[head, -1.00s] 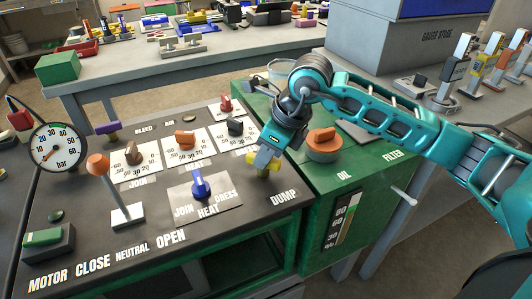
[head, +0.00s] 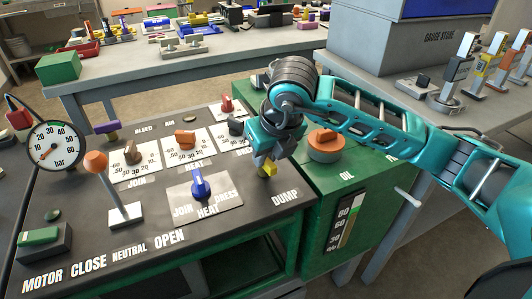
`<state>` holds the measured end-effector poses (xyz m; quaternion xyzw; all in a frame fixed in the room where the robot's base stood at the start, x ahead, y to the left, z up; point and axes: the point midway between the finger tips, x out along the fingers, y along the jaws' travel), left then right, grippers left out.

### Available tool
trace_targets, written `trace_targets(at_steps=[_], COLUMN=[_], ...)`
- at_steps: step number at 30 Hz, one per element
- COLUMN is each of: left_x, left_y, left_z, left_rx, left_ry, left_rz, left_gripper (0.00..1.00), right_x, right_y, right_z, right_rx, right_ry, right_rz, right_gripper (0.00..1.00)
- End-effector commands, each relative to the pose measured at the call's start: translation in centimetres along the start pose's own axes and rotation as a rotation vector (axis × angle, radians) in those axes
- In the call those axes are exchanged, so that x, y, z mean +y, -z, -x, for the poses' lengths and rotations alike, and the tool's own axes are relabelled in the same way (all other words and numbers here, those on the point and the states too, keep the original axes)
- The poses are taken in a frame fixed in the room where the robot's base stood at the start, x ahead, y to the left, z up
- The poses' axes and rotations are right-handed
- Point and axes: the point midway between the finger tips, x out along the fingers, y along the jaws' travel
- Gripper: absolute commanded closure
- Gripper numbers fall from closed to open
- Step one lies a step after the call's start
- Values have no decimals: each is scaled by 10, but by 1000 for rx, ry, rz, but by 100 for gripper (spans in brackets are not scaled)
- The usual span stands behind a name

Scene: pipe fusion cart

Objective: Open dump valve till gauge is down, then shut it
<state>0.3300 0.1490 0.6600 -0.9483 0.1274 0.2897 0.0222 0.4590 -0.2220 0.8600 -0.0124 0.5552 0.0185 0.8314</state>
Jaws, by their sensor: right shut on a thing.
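The yellow dump valve handle (head: 266,168) stands on the dark cart top just above the DUMP label. My right gripper (head: 268,154) reaches down from above and is shut on this handle, hiding its upper part. The round white pressure gauge (head: 56,146), marked in bar, stands at the left edge of the cart. Its needle is too small for me to read surely. My left gripper is not in view.
An orange-knobbed lever (head: 97,162), a blue selector (head: 200,186) and several dials stand left of the valve. The green oil tank with its orange cap (head: 324,146) is close on the right. A grey workbench (head: 200,68) stands behind.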

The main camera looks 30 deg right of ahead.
Motion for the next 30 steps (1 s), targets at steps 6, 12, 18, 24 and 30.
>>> trace_targets(at_steps=[6, 12, 18, 24, 30], left_x=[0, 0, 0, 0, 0], left_y=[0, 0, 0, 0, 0], left_z=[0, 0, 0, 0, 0], left_rx=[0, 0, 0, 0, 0], left_ry=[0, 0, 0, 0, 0], left_rz=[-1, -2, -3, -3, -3], left_gripper=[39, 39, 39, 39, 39], right_x=[0, 0, 0, 0, 0], right_y=[0, 0, 0, 0, 0], right_z=[0, 0, 0, 0, 2], right_rx=[2, 2, 2, 1, 0], right_ry=[6, 5, 5, 5, 5], right_rz=[-12, -11, -11, -10, -10], right_gripper=[100, 100, 68, 55, 55])
